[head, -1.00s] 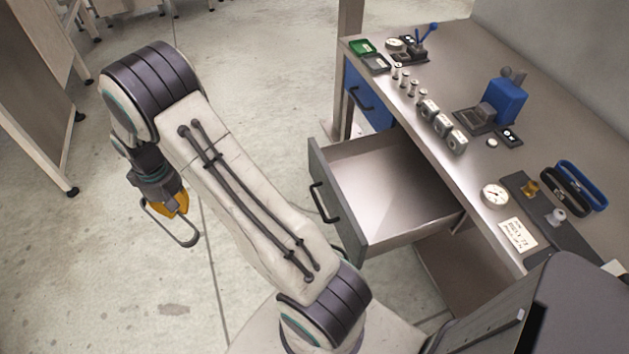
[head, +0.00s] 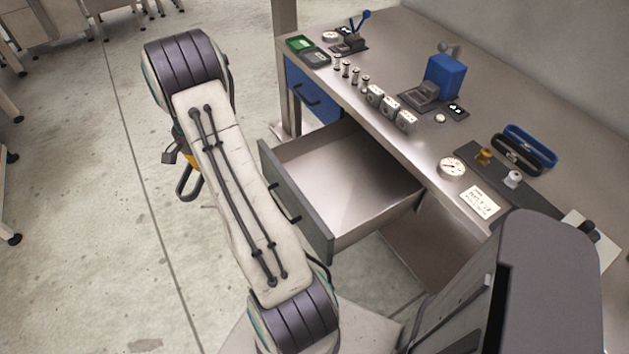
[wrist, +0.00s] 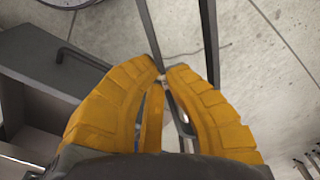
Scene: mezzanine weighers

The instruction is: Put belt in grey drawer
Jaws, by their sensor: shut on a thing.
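My gripper (wrist: 168,76) is shut on the belt, a thin dark loop. In the wrist view the belt (wrist: 209,40) passes between the yellow fingertips and runs up out of the picture. In the head view the belt (head: 183,188) hangs below the gripper, which is partly hidden behind my arm. It is over the open floor, left of the grey drawer (head: 291,204) and outside it. The drawer is pulled well open, and its visible inside is bare. The drawer's front and handle also show at the left of the wrist view (wrist: 35,65).
A blue drawer (head: 312,92) beside it looks shut. The steel bench (head: 425,145) carries a blue device (head: 444,77), a dial gauge (head: 452,168), several small weights, a written card (head: 480,202), and blue and black loops (head: 530,147) in holders.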

